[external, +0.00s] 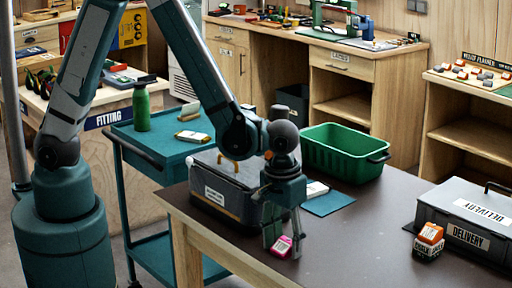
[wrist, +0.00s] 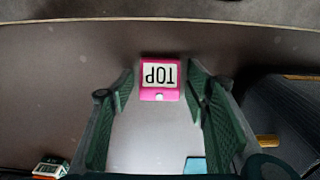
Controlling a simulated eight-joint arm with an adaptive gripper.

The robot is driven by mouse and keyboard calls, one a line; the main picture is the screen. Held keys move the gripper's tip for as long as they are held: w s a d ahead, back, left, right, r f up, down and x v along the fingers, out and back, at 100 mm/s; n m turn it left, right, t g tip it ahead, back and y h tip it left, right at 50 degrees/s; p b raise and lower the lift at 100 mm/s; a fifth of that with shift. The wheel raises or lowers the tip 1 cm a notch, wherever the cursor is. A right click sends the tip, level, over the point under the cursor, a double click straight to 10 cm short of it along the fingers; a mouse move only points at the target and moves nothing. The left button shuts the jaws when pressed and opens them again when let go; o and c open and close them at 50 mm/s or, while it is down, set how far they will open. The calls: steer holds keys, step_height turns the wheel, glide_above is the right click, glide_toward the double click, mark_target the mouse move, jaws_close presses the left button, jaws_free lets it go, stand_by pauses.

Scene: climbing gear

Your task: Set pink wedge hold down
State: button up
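The pink wedge hold (external: 282,245) is at the near edge of the dark table, low between my fingertips. In the wrist view, the pink wedge hold (wrist: 160,92) shows a white label reading TOP, upside down. My gripper (external: 283,249) points down over it. In the wrist view, my gripper (wrist: 160,82) has one finger on each side of the hold, with a narrow gap showing on both sides, so it looks open. The hold appears to rest on the tabletop; its underside is hidden.
A grey case (external: 222,190) stands left of my gripper. A green bin (external: 343,155) and a blue mat (external: 329,203) lie behind. A DELIVERY box (external: 468,222) and an orange-topped block (external: 429,240) are at right. The tabletop between is clear.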

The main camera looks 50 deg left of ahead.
mark_target(282, 244)
steer(key=shift+r, duration=0.15)
step_height(282, 244, up, 12)
steer(key=p, duration=0.2)
steer(key=shift+s, duration=0.3)
stand_by(0.6)
steer(key=shift+a, duration=0.15)
stand_by(0.7)
